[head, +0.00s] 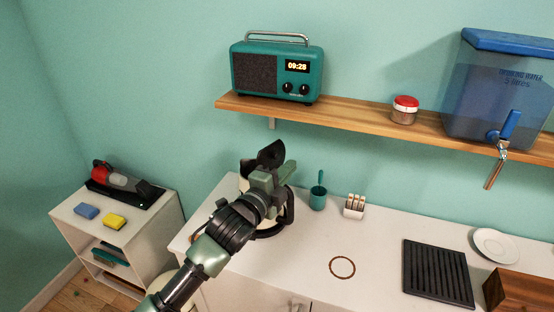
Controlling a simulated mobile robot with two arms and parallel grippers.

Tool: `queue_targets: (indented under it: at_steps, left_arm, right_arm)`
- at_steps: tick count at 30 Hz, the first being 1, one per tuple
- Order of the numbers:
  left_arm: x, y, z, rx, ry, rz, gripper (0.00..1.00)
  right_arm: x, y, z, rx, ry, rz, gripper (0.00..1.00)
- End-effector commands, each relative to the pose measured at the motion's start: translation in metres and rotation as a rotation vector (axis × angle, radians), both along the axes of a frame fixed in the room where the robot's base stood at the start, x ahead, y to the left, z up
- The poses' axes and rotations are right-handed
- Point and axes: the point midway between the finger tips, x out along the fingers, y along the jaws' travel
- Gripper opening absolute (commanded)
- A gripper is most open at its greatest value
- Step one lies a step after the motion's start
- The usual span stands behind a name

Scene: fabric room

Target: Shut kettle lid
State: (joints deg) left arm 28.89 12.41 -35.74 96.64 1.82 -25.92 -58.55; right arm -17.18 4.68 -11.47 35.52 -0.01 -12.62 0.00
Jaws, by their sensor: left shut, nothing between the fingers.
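The kettle (246,165) stands on the white counter near its left end, below the shelf. It is pale with a dark base and a dark handle (289,207) on its right side. A dark flap (271,154), which looks like its lid, stands tilted up above the top. My left gripper (279,171) is at the kettle's upper right, in front of it, and hides much of the body. It is shut and empty; I cannot tell if it touches the lid. My right gripper is not in view.
A wooden shelf (360,110) overhead holds a teal radio (277,70), a red-lidded jar (404,110) and a blue water dispenser (500,90). A teal cup (317,200) and small rack (354,206) stand right of the kettle. The counter's front middle is mostly clear.

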Motion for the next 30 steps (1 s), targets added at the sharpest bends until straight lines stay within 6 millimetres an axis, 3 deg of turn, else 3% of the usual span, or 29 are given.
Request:
queue_targets:
  at_steps: [1, 6, 12, 30]
  left_arm:
    - [0.007, -0.003, 0.003, 0.000, 0.001, 0.001, 0.00]
    - [0.023, 0.019, -0.002, 0.003, 0.001, 0.001, 0.00]
    - [0.030, 0.027, -0.005, 0.000, 0.001, 0.000, 0.00]
    - [0.040, 0.021, -0.004, -0.036, 0.028, 0.000, 0.00]
  right_arm:
    - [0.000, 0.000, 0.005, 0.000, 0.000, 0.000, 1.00]
    - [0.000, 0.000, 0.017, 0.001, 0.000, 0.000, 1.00]
    - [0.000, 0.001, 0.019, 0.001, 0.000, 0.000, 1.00]
    - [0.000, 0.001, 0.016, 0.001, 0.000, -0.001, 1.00]
